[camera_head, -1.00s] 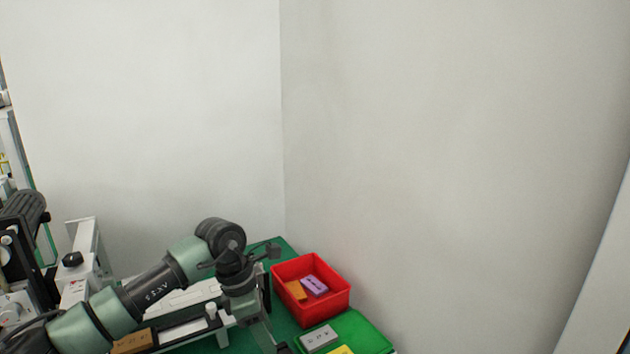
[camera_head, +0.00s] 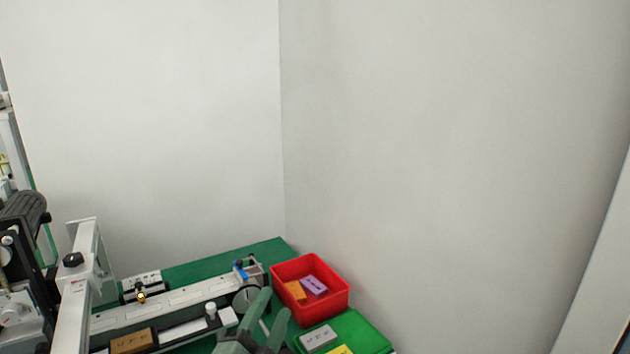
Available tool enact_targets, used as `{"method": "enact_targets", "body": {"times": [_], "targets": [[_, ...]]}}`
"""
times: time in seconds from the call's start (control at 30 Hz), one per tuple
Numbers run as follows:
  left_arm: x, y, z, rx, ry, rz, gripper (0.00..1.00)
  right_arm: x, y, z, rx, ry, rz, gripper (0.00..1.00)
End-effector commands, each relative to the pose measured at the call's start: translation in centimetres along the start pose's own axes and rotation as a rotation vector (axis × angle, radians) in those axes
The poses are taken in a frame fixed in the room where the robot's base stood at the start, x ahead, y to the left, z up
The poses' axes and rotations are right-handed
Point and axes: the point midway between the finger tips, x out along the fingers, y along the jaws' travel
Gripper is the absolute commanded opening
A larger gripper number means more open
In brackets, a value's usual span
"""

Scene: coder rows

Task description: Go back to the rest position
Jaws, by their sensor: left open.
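My left gripper (camera_head: 270,310) shows at the bottom edge of the head view, low and left of the red bin. Its two greenish fingers point up the picture and stand apart, with nothing seen between them. The rest of the left arm is out of the picture. My right gripper is not in view.
A red bin (camera_head: 336,300) holds an orange block (camera_head: 295,290) and a purple block (camera_head: 314,286). A green tray (camera_head: 372,335) with a grey block (camera_head: 319,338) and a partly cut-off yellow block (camera_head: 340,350) lies in front. A conveyor (camera_head: 180,304) and a brown block (camera_head: 131,341) are left.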

Motion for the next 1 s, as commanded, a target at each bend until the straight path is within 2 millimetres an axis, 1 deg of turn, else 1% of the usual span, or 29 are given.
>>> {"method": "enact_targets", "body": {"times": [0.03, 0.07, 0.1, 0.17, 0.2, 0.27, 0.3, 0.37, 0.4, 0.47, 0.5, 0.7, 0.8, 0.87, 0.9, 1.0], "targets": [[-2.2, 1.3, 3.2, -0.112, -0.138, 0.048, 0.45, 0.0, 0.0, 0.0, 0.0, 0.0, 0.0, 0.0], [-3.4, 2.1, 5.0, -0.173, -0.216, 0.075, 0.45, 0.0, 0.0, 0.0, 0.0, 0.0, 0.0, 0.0], [-5.3, 3.2, 7.1, -0.248, -0.317, 0.113, 0.45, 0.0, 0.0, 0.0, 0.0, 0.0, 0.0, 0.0], [-8.6, 5.1, 9.9, -0.356, -0.465, 0.172, 0.45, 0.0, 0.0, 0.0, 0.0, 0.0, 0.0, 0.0], [-10.9, 6.3, 11.4, -0.42, -0.559, 0.212, 0.45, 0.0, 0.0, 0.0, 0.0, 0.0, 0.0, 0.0], [-14.5, 8.1, 13.1, -0.509, -0.691, 0.271, 0.45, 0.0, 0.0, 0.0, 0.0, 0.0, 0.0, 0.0], [-16.8, 9.2, 13.8, -0.559, -0.768, 0.308, 0.45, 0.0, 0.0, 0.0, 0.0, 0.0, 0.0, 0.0], [-19.8, 10.4, 14.6, -0.62, -0.867, 0.357, 0.45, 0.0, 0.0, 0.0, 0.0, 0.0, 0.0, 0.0], [-21.7, 11.2, 14.8, -0.653, -0.926, 0.388, 0.45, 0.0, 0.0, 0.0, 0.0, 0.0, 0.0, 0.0], [-24.2, 12.0, 15.1, -0.696, -1.002, 0.427, 0.45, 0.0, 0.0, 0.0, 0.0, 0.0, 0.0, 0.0], [-25.8, 12.6, 15.1, -0.723, -1.048, 0.453, 0.45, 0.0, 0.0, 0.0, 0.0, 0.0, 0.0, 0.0], [-32.5, 14.2, 14.5, -0.819, -1.242, 0.563, 0.45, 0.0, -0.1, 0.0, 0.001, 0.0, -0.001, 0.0], [-35.5, 14.6, 13.9, -0.855, -1.325, 0.614, 0.45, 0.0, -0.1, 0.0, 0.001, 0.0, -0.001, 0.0], [-37.3, 14.8, 13.4, -0.876, -1.374, 0.644, 0.45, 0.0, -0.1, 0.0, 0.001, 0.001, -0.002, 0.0], [-36.9, 15.9, 14.2, -0.871, -1.372, 0.645, 0.45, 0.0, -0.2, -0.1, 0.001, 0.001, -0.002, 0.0], [-36.6, 18.0, 15.6, -0.868, -1.378, 0.65, 0.45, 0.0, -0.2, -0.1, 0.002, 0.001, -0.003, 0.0]]}}
